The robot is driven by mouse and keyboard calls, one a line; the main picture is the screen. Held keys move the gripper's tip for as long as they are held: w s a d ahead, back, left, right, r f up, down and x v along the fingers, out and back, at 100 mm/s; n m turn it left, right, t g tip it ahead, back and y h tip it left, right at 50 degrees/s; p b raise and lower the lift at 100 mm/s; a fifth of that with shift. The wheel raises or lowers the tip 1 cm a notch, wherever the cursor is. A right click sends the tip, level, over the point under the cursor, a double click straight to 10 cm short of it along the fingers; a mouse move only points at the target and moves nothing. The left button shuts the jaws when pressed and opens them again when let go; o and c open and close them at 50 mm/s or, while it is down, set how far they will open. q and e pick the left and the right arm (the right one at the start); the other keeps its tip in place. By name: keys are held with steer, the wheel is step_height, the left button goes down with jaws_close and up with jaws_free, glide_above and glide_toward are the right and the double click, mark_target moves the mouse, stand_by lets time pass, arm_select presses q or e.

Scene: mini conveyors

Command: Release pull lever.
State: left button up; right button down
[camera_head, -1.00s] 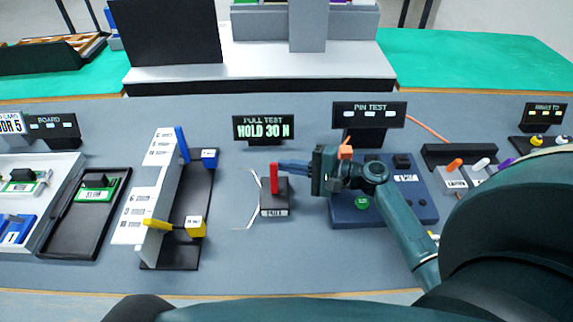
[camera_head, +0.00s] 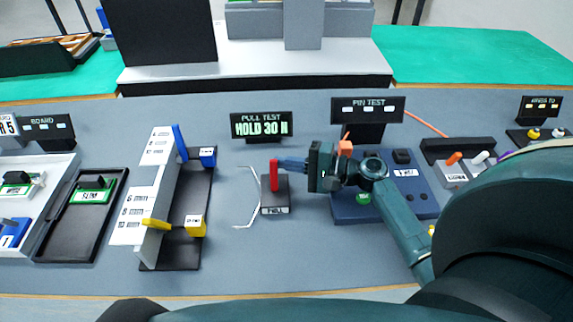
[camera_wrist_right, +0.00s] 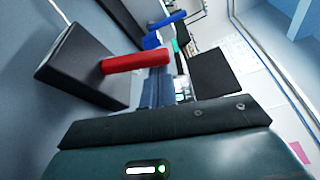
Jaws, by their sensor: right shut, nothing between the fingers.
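The red pull lever (camera_head: 274,174) stands upright on its small dark block (camera_head: 275,199), in front of the pull test sign (camera_head: 262,125), which reads HOLD 30 N. In the right wrist view the red lever (camera_wrist_right: 137,61) sticks out from the dark block (camera_wrist_right: 82,68) across the tips of my blue fingers (camera_wrist_right: 158,88). I cannot tell if they touch it. My left gripper is not in view.
The stand with blue and yellow levers (camera_head: 180,215) is further left. The blue pin test box (camera_head: 382,205) sits under my right wrist. Bare grey tabletop (camera_head: 300,265) lies in front.

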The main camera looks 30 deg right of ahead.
steer(key=shift+s+a+n+b, duration=0.15)
steer(key=shift+n+b, duration=0.25)
steer(key=shift+b, duration=0.45)
steer(key=n+b, duration=0.1)
steer(key=b, duration=0.1)
steer(key=s+n+t+b, duration=0.1)
steer(key=b, duration=0.1)
steer(key=shift+s+a+y, duration=0.1)
steer(key=shift+a+y, duration=0.15)
steer(key=shift+y, duration=0.05)
steer(key=shift+s+a+r+n, duration=0.1)
steer(key=shift+s+r+n, duration=0.1)
steer(key=shift+n, duration=0.1)
steer(key=shift+s+a+r+b, duration=0.15)
steer(key=shift+s+b, duration=0.15)
steer(key=shift+b, duration=0.05)
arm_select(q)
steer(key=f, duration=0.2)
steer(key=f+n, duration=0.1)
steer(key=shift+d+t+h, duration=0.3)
arm_select(e)
steer(key=shift+r, duration=0.1)
arm_select(q)
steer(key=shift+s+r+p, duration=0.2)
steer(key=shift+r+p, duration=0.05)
steer(key=shift+p, duration=0.45)
arm_select(e)
step_height(320, 180, up, 10)
